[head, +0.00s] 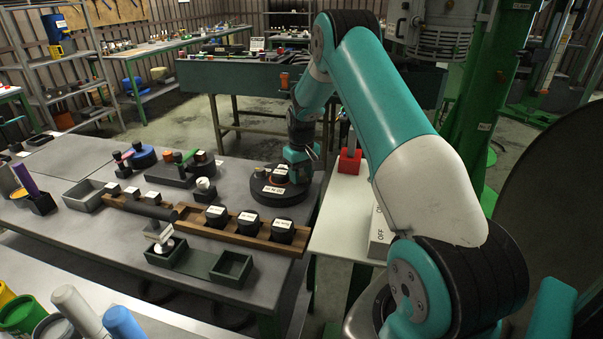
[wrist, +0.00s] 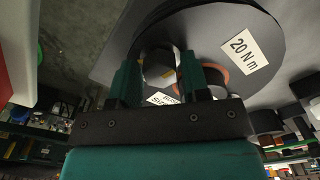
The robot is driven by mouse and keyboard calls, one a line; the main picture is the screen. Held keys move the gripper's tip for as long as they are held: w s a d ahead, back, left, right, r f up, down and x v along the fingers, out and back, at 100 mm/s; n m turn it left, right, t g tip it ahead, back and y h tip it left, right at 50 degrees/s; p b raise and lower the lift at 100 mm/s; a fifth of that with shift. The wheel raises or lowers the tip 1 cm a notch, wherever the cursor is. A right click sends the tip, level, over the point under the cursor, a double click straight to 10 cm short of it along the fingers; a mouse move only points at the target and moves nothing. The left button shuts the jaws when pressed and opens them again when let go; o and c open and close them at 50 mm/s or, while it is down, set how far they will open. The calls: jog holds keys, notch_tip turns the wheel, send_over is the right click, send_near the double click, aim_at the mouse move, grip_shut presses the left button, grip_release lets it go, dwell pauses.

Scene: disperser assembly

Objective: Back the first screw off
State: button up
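A dark round disc (head: 285,200) with a white label lies at the right end of the grey workbench. In the wrist view the disc (wrist: 205,30) fills the upper part, and its label (wrist: 245,53) reads "20 N m". A pale metallic screw head (wrist: 159,68) shows on the disc, with an orange-brown ring (wrist: 216,74) beside it. My gripper (head: 298,180) points down onto the disc. In the wrist view its two fingers (wrist: 160,80) stand apart, one on each side of the screw head. I cannot tell whether they touch it. A second white label is partly hidden behind the gripper.
A brown wooden rack (head: 190,222) with several labelled black pieces stands left of the disc. A dark green tray (head: 203,262) is at the bench's front edge. A red block (head: 349,162) stands on the pale side table (head: 345,205) to the right.

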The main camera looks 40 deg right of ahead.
aim_at(301, 175)
jog(key=shift+r, duration=0.1)
notch_tip(301, 175, up, 17)
jog(key=b, duration=0.2)
jog(key=shift+r, duration=0.15)
dwell(0.4)
